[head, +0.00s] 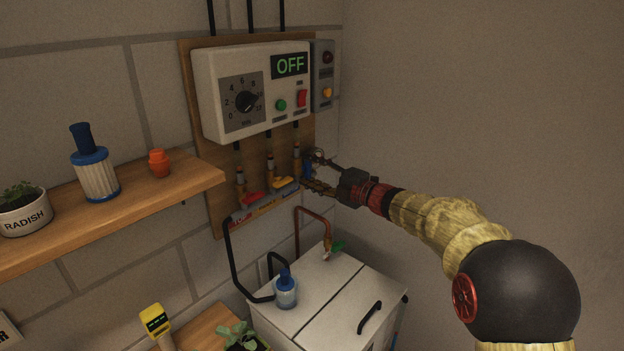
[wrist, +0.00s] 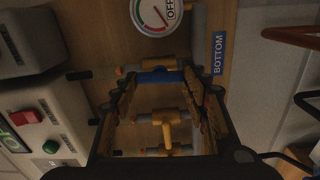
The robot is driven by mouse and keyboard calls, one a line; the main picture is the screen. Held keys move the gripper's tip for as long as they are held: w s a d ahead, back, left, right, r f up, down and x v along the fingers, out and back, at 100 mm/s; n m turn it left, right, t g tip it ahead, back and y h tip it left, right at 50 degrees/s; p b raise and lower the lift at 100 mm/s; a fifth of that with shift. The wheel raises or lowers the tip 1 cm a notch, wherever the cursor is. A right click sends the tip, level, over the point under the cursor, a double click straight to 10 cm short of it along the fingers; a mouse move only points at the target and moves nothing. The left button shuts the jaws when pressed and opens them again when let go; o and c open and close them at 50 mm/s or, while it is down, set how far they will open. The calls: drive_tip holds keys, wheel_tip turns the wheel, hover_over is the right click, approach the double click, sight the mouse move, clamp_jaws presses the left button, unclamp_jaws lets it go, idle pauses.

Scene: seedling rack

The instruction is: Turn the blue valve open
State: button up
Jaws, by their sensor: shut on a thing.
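The blue valve handle (head: 307,168) is at the right end of a row of valves on the wooden wall board, partly hidden by my fingers. In the wrist view the blue handle (wrist: 158,77) lies crosswise between my fingertips, on a brass-coloured valve body. My gripper (head: 311,173) reaches in from the right and is shut on the blue handle; its fingers also show in the wrist view (wrist: 158,82). A blue BOTTOM label (wrist: 219,53) sits beside the valve. A round gauge (wrist: 152,15) is close by.
The red valve handle (head: 252,198) and yellow valve handle (head: 282,182) are left of the blue one. A control box (head: 225,105) reading OFF hangs above. A white lidded tank (head: 325,300) with a copper pipe stands below. A wooden shelf (head: 110,222) is at left.

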drive_tip(key=shift+f+n+b, duration=0.1)
drive_tip(key=shift+n+b, duration=0.25)
drive_tip(key=shift+n, duration=0.15)
drive_tip(key=o, duration=1.2)
drive_tip(key=shift+c, duration=0.2)
drive_tip(key=shift+d, duration=0.1)
drive_tip(key=v, duration=1.2)
